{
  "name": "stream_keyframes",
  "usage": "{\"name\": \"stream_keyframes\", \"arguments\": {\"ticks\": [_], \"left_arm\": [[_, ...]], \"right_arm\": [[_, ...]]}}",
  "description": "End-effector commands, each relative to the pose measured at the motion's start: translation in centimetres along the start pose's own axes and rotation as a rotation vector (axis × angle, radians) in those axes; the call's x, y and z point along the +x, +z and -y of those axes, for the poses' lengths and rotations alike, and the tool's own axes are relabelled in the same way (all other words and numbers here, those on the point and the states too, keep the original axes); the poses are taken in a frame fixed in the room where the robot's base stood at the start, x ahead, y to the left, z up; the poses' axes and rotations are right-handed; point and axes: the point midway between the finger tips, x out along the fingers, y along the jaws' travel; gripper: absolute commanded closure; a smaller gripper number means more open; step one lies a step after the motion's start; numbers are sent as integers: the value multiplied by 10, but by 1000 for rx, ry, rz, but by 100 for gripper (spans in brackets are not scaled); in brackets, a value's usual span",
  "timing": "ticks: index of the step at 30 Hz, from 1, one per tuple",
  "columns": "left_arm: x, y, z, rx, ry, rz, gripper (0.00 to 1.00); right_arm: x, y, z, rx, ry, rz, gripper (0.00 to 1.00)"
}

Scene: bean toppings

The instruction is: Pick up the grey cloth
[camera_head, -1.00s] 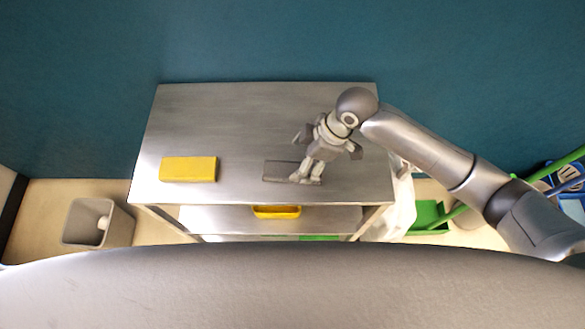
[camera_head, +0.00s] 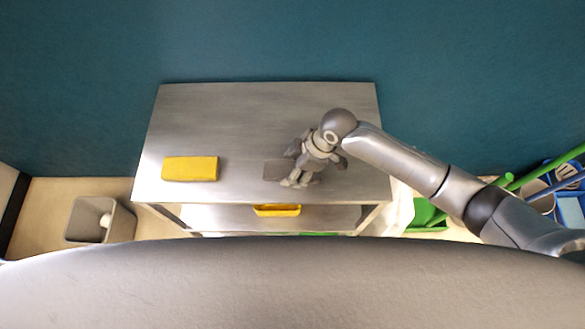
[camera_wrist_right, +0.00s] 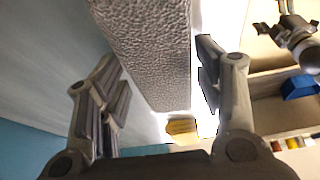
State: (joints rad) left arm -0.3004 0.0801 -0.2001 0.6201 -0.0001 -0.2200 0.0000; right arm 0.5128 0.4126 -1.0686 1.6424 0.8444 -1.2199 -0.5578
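The grey cloth (camera_head: 276,170) lies on the metal table top, right of the middle of its front half, and its right part is hidden by my gripper in the head view. My right gripper (camera_head: 293,167) is low over it, with one finger on the far side and one on the near side. In the right wrist view the textured grey cloth (camera_wrist_right: 150,45) shows between the two fingers of the right gripper (camera_wrist_right: 160,75). A bright gap shows between the cloth and the right-hand finger; contact at the left-hand finger is unclear.
A yellow block-like cloth (camera_head: 190,168) lies on the left of the metal table (camera_head: 230,115). A yellow tray (camera_head: 277,210) sits on the shelf below. A grey bin (camera_head: 98,220) stands on the floor at left. The table's back is clear.

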Motion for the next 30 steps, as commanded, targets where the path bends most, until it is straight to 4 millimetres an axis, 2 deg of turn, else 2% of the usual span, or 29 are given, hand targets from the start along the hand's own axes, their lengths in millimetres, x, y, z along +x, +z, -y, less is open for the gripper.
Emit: {"name": "stream_keyframes", "arguments": {"ticks": [1,6,7,20,25,30], "left_arm": [[0,0,0,0,0,0,12],[0,0,0,0,0,0,12],[0,0,0,0,0,0,12],[4,0,0,0,0,-1,12],[16,1,0,0,0,0,12],[19,1,0,0,0,0,12]], "right_arm": [[0,0,0,0,0,0,51],[0,0,0,0,0,0,73],[0,0,0,0,0,0,74],[-6,-3,0,-2,1,-2,74],[-25,-11,-2,-4,4,-4,74],[-52,-28,23,-6,0,-5,74]]}}
